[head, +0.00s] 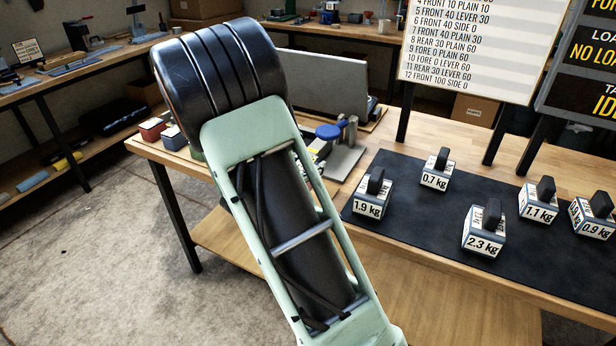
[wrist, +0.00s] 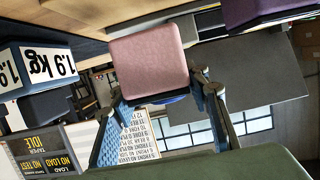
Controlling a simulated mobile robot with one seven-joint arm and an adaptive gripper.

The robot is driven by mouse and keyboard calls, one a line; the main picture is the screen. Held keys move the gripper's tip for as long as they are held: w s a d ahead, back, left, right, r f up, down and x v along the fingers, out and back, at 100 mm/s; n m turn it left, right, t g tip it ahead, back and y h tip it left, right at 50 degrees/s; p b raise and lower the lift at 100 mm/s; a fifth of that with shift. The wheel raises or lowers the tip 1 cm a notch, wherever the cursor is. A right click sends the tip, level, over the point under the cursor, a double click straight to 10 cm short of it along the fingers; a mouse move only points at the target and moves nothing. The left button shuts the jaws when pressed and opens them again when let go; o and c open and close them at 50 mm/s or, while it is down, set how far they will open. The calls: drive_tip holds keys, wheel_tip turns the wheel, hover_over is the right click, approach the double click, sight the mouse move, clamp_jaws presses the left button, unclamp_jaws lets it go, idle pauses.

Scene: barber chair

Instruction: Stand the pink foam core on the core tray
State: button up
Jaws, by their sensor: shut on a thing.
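The pink foam core (wrist: 148,62) is a soft-edged pink block in the upper middle of the wrist view. My gripper (wrist: 160,88) has one finger at each side of it and is shut on it. The wrist picture is upside down. In the head view my arm's large links cover the middle, and both the gripper and the pink core are hidden. I cannot pick out the core tray with certainty. A purple block (wrist: 262,10) shows at the wrist view's upper right.
Several labelled weights, including the 1.9 kg one (head: 373,195), stand on a black mat (head: 420,221). A grey fixture with a blue knob (head: 328,131) and an upright grey panel (head: 325,82) stand behind my arm. Signboards (head: 470,45) rise behind the bench.

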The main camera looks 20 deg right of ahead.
drive_tip(key=shift+w+d+f, duration=0.15)
drive_tip(key=shift+d+f, duration=0.05)
drive_tip(key=shift+f, duration=0.1)
drive_tip(key=shift+w+f, duration=0.15)
drive_tip(key=shift+f, duration=1.5)
drive_tip(key=shift+f+b, duration=0.15)
drive_tip(key=shift+b, duration=0.2)
drive_tip(key=o, duration=1.2)
